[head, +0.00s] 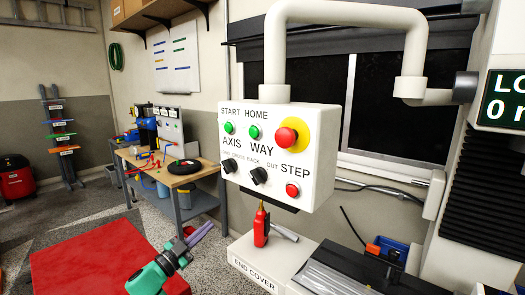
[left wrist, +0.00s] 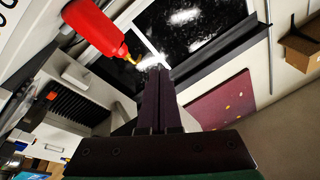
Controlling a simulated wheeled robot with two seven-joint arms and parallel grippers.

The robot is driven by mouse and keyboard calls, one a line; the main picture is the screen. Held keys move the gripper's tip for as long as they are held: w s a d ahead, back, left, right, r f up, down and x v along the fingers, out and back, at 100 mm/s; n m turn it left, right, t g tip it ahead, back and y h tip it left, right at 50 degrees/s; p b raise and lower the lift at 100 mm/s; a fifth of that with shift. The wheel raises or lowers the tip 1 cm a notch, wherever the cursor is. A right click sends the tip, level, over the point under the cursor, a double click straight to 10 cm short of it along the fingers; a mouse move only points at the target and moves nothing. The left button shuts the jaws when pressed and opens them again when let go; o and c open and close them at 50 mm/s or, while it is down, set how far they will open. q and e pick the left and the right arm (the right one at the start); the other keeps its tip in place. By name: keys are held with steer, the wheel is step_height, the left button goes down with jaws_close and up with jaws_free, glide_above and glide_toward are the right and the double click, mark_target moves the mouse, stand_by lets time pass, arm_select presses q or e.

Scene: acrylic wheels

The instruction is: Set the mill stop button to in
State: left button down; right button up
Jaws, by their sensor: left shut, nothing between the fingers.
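The white control box (head: 235,187) hangs from a thick pale pipe arm. On its right side a large red mushroom button (head: 287,137) sits on a yellow disc; this looks like the stop button. Whether it is in or out is hard to tell from this angle. My left gripper (head: 208,228) is below and left of the box, apart from it, its fingers pointing up and right. Its fingers (left wrist: 155,75) are together with nothing between them in the left wrist view. The button is not clearly seen in the left wrist view. My right gripper is not in view.
The box also carries two green buttons, two black knobs and a smaller red button (head: 293,189). A red bottle (head: 261,228) stands below the box, near the end cover (head: 252,262). A red surface (head: 95,262) lies at the lower left. A workbench (head: 185,178) stands behind.

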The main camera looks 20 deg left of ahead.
arm_select(q)
steer(key=s+d+r+m+g+h, duration=0.3)
steer(key=s+r+m+h, duration=0.15)
steer(key=r, duration=0.55)
steer(key=s+d+r+m+g+h, duration=0.25)
steer(key=r+m, duration=0.35)
steer(key=r, duration=0.3)
steer(key=s+d+r+m+g+h, duration=0.35)
steer(key=r+m+h, duration=0.2)
steer(key=r, duration=0.45)
steer(key=s+d+r+m+g+y, duration=0.3)
steer(key=s+r+m, duration=0.15)
steer(key=s, duration=0.65)
steer(key=p, duration=0.5)
glide_toward(287, 140)
steer(key=s+d, duration=0.1)
steer(key=d, duration=0.3)
steer(key=w+p, duration=0.1)
steer(key=w+d+m, duration=0.1)
steer(key=w, duration=0.1)
steer(key=shift+w+d+p, duration=0.1)
steer(key=shift+w+p, duration=0.15)
steer(key=shift+p, duration=0.1)
